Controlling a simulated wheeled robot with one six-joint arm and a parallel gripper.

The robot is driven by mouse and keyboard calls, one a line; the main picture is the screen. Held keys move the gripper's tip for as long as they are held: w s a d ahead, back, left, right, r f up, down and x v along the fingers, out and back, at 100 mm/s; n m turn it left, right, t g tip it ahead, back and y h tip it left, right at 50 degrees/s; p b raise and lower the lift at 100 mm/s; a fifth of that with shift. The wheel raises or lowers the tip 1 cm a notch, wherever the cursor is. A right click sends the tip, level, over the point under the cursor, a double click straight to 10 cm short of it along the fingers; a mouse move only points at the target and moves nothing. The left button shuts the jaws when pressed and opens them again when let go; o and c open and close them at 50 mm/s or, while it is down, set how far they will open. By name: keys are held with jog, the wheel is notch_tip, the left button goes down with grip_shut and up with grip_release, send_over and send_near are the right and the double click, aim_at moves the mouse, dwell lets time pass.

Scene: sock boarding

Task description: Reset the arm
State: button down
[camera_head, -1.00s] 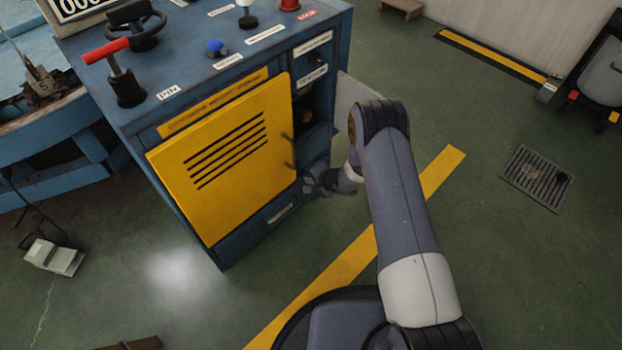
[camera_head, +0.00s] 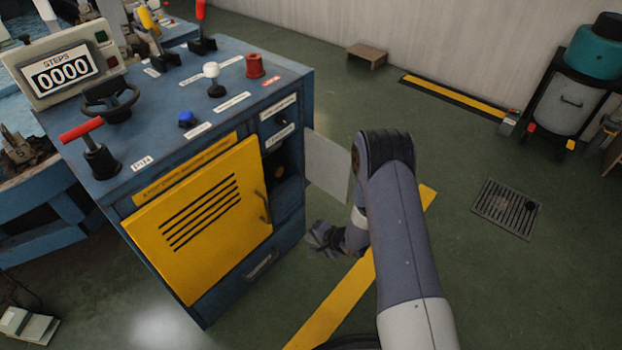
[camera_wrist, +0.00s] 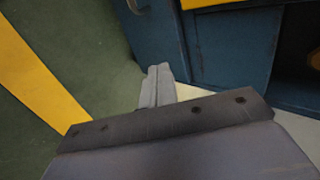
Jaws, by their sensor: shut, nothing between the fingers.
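My gripper (camera_head: 322,240) is in front of the blue cabinet's right side, low down, to the right of the yellow door. It is shut and empty, and apart from the cabinet in the head view. In the wrist view its closed fingers (camera_wrist: 158,84) point toward the lower part of the cabinet (camera_wrist: 230,45). My arm (camera_head: 395,200) rises from the bottom of the head view and bends down at the elbow to the gripper.
The yellow door (camera_head: 205,220) has a handle at its right edge. A pale open flap (camera_head: 327,166) sticks out on the cabinet's right, close to my elbow. Levers, knobs and a step counter (camera_head: 62,75) are on top. Green floor with a drain grate (camera_head: 507,208) lies to the right.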

jog(key=b, duration=0.3)
send_near(282, 230)
notch_tip(282, 230, down, 4)
jog(key=w+a, duration=0.1)
jog(key=a, duration=0.1)
jog(key=shift+w+a+b, duration=0.35)
jog(key=shift+w+a, duration=0.4)
jog(key=shift+a, duration=0.1)
